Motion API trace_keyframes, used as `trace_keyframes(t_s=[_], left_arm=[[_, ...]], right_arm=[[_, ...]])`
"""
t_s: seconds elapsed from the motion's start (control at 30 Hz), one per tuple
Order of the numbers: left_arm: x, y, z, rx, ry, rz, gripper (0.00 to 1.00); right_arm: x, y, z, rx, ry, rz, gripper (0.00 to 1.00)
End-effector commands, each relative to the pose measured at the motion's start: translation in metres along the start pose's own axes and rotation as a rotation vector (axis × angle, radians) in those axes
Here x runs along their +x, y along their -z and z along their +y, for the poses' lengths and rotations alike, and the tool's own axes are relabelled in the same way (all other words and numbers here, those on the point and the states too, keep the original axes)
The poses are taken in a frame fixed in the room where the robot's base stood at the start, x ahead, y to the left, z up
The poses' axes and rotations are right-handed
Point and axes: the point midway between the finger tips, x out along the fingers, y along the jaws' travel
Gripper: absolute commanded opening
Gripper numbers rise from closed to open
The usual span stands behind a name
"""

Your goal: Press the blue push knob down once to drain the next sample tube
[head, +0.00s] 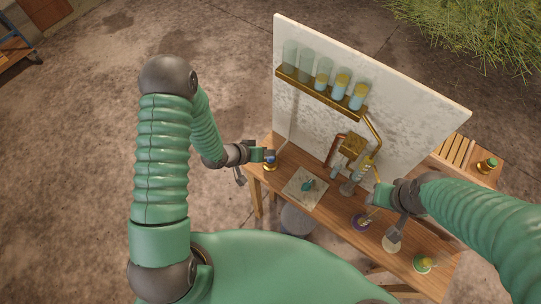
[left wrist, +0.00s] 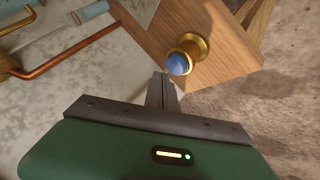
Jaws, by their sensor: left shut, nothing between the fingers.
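The blue push knob (left wrist: 178,64) sits in a brass collar (left wrist: 195,46) at the corner of the wooden table. In the head view the knob (head: 270,155) is at the table's left end. My left gripper (head: 266,156) is shut and empty beside the knob. In the left wrist view its fingertips (left wrist: 161,78) appear just short of the knob; I cannot tell whether they touch. Sample tubes (head: 323,75) stand in a brass rack on the white panel; the left two look empty, the others hold blue and yellow liquid. My right gripper (head: 381,193) is over the table's right part, its fingers unclear.
A pale mat (head: 305,187) with a small teal item lies on the table. Brass still parts (head: 352,146) stand in front of the white panel (head: 400,108).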

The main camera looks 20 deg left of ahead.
Motion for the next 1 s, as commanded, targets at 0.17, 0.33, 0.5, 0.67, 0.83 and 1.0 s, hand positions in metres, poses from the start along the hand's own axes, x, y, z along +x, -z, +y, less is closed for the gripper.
trace_keyframes(t_s=[0.17,0.33,0.5,0.67,0.83,1.0], left_arm=[[-0.016,0.011,0.011,0.000,0.000,0.001,0.00],[-0.028,0.020,0.019,-0.001,0.001,0.001,0.00],[-0.035,0.026,0.025,-0.001,0.000,0.000,0.00],[-0.033,0.024,0.024,0.000,0.000,0.000,0.00],[-0.033,0.024,0.024,0.000,0.000,0.000,0.00],[-0.034,0.024,0.024,0.000,0.000,0.000,0.00]], right_arm=[[-0.020,0.005,0.000,0.000,0.000,0.000,0.53],[-0.036,0.009,0.000,0.000,0.000,0.000,0.53],[-0.045,0.011,0.000,0.000,0.000,0.000,0.53],[-0.043,0.010,0.000,0.000,0.000,0.000,0.53],[-0.043,0.010,0.000,0.000,0.000,0.000,0.53],[-0.043,0.010,0.000,0.000,0.000,0.000,0.53]])
